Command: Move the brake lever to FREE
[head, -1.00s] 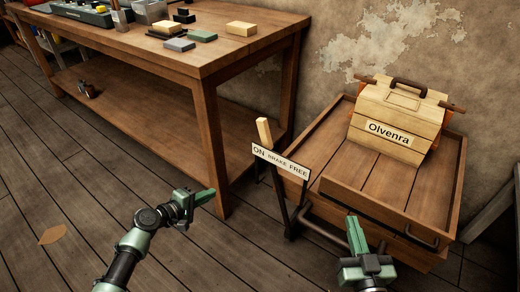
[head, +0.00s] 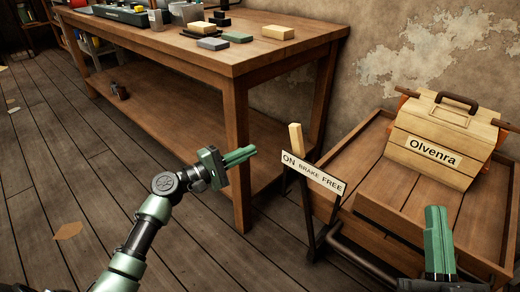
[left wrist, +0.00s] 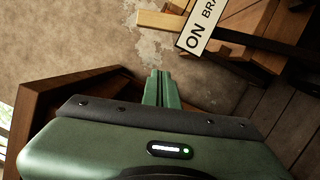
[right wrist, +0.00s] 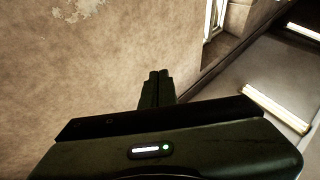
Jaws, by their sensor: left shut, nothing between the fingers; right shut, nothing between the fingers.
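The brake lever (head: 295,138) is a pale wooden handle standing up behind the ON end of a white sign (head: 314,173) that reads ON BRAKE FREE. The FREE end of the sign is to the right. The handle also shows in the left wrist view (left wrist: 160,20), above the fingers and beside the sign (left wrist: 205,22). My left gripper (head: 250,154) is shut and empty, to the left of the handle and apart from it. My right gripper (head: 437,212) is shut and empty, in front of the wooden cart (head: 375,170).
A wooden toolbox (head: 437,135) marked Olvenra sits on the cart. A workbench (head: 255,60) with blocks and tools stands at the left, its near leg behind my left gripper. The floor (head: 90,190) at the left is mostly clear.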

